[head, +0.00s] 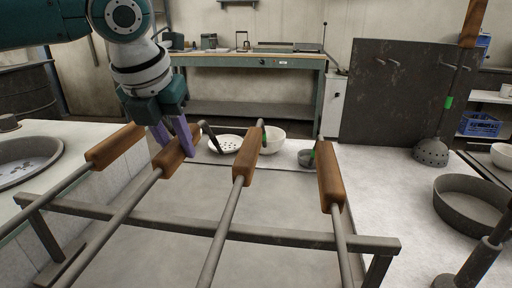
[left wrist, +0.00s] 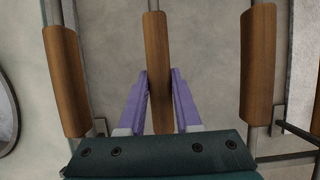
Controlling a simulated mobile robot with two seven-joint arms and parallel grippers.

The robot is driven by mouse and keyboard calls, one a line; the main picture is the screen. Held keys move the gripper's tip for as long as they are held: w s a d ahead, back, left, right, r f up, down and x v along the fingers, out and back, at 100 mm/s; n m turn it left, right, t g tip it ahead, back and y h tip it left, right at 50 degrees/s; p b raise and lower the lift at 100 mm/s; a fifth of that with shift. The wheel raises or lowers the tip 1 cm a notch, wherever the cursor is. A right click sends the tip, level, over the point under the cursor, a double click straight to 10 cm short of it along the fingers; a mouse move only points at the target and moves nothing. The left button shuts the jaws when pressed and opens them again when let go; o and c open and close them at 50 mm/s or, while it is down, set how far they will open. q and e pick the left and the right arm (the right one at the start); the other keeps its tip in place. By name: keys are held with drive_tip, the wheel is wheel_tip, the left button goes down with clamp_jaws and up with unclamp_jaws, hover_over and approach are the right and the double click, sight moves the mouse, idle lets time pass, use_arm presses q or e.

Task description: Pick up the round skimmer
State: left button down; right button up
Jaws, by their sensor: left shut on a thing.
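Several long-handled tools lie side by side on a metal rack, wooden handles toward the far side. My left gripper (head: 175,136) has its purple fingers on both sides of the second wooden handle from the left (head: 179,147). In the left wrist view this handle (left wrist: 156,65) runs between the fingertips (left wrist: 159,98), and the gripper is shut on it. The heads of the racked tools are out of view, so I cannot tell by shape which is the round skimmer. My right gripper is not in view.
Neighbouring handles lie close on the left (head: 115,146) and right (head: 245,157). The rack's crossbar (head: 290,236) runs below. A perforated ladle (head: 431,152) hangs at the right by a dark panel (head: 391,85). A wide dark pan (head: 470,203) stands below it.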

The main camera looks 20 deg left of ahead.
use_arm(q)
drive_tip(key=shift+r, duration=0.15)
wheel_tip(320, 180, up, 20)
drive_tip(key=p, duration=0.3)
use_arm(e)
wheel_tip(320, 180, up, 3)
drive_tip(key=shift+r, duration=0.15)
